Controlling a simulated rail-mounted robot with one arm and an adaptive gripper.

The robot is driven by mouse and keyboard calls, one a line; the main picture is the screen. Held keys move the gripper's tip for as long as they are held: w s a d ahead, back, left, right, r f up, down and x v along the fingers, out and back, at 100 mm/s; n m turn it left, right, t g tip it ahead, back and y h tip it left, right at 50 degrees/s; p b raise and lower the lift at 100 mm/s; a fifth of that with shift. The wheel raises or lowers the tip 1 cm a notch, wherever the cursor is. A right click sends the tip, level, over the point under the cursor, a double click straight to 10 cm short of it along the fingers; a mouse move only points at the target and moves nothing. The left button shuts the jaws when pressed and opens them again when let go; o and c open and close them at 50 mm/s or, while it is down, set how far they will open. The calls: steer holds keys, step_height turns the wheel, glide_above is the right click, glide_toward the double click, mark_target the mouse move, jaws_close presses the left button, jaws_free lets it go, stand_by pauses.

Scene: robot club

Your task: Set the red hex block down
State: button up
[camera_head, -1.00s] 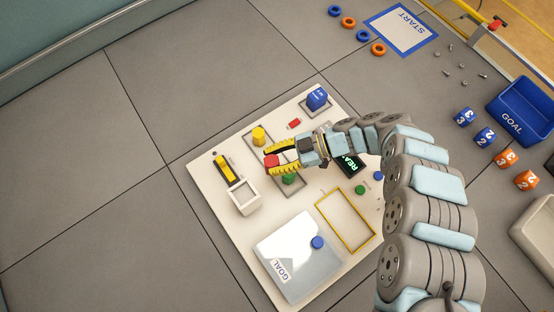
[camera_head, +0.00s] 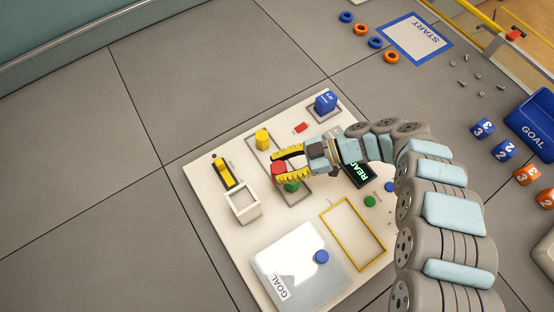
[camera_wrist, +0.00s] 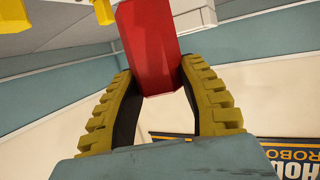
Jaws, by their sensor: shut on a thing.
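My gripper (camera_head: 282,166) is shut on the red hex block (camera_head: 278,168) above the white board (camera_head: 215,215) in the head view. In the wrist view the red hex block (camera_wrist: 151,45) stands out between the yellow ribbed fingers of my gripper (camera_wrist: 155,85). A green block (camera_head: 292,186) sits just below and to the right of the red block in the head view, partly hidden by a finger. I cannot tell whether the red block touches anything beneath it. A yellow block (camera_head: 262,138) stands in an outlined area behind my gripper.
A white open box (camera_head: 243,205) and a black-and-yellow piece (camera_head: 226,173) lie left. A blue block (camera_head: 325,102) stands at the back. A small red piece (camera_head: 301,127) lies near it. The yellow frame (camera_head: 352,234) encloses clear board.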

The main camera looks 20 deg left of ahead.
steer(key=shift+w+a+f+b, duration=0.25)
steer(key=shift+w+f+b, duration=0.15)
steer(key=shift+f+b, duration=0.15)
steer(key=shift+w+a, duration=0.2)
steer(key=shift+w, duration=0.05)
steer(key=w+a+f+b, duration=0.1)
steer(key=w+f+b, duration=0.1)
steer(key=f, duration=0.1)
steer(key=w+a+f+b, duration=0.1)
steer(key=f, duration=0.2)
steer(key=w+a+f+b, duration=0.1)
steer(key=w+f+b, duration=0.1)
steer(key=f, duration=0.1)
steer(key=shift+w+f+b, duration=0.25)
steer(key=shift+w+b, duration=0.05)
steer(key=shift+w+r, duration=0.1)
